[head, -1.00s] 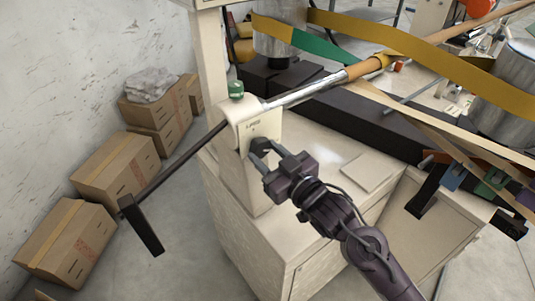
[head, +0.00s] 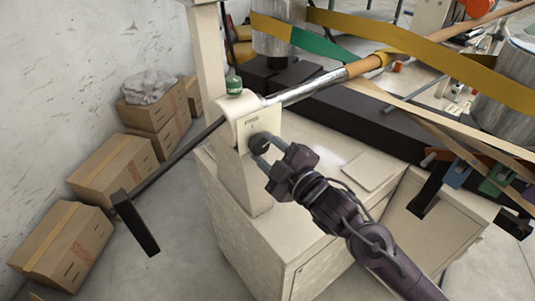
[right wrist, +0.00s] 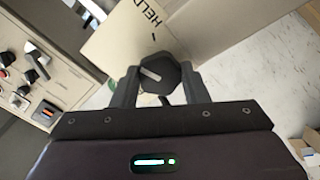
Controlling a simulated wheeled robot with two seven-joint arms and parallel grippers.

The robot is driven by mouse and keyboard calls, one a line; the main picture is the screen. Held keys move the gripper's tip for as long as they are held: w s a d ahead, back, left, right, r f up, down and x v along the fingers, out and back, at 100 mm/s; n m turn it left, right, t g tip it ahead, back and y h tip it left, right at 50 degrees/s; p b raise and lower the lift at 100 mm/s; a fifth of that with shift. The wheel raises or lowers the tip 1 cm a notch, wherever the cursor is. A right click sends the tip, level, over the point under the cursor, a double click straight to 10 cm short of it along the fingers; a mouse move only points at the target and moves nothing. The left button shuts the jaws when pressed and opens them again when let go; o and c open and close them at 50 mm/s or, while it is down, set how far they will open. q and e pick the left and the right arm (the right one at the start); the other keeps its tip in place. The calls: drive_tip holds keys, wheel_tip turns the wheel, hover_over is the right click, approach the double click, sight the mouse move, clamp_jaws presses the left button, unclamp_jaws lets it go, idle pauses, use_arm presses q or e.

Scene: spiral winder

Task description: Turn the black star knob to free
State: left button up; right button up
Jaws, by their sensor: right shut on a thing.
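The black star knob (head: 259,142) sits on the front of a cream plate (head: 268,126) at the end of the winder's shaft. The plate has a FREE label above the knob in the head view. In the right wrist view, the knob (right wrist: 158,76) shows a white pointer line, and the plate (right wrist: 125,38) shows the word HELD beside a short black mark. The line is not aimed at that mark. My right gripper (right wrist: 157,92) is shut on the knob, one finger on each side. My left gripper is not in view.
A green-capped piece (head: 234,83) tops the post. A dark crank bar (head: 140,225) sticks out to the left. Cardboard boxes (head: 65,240) line the wall. Yellow and green bands (head: 420,65) cross above the machine. A control panel (right wrist: 45,75) shows in the wrist view.

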drive_tip(key=n+b, duration=0.3)
drive_tip(key=n, duration=0.2)
drive_tip(key=shift+n, duration=0.4)
drive_tip(key=n+b, duration=0.4)
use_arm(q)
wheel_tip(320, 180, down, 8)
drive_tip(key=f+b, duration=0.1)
use_arm(e)
drive_tip(key=shift+n, duration=0.6)
drive_tip(key=shift+r+n+b, duration=0.1)
drive_tip(key=shift+n+b, duration=0.95)
drive_tip(key=shift+n, duration=0.05)
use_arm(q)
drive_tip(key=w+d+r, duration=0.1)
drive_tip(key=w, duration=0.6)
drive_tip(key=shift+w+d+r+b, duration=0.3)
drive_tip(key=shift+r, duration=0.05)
use_arm(e)
drive_tip(key=shift+n, duration=0.4)
drive_tip(key=o, duration=1)
drive_tip(key=shift+r, duration=0.1)
drive_tip(key=shift+c, duration=0.2)
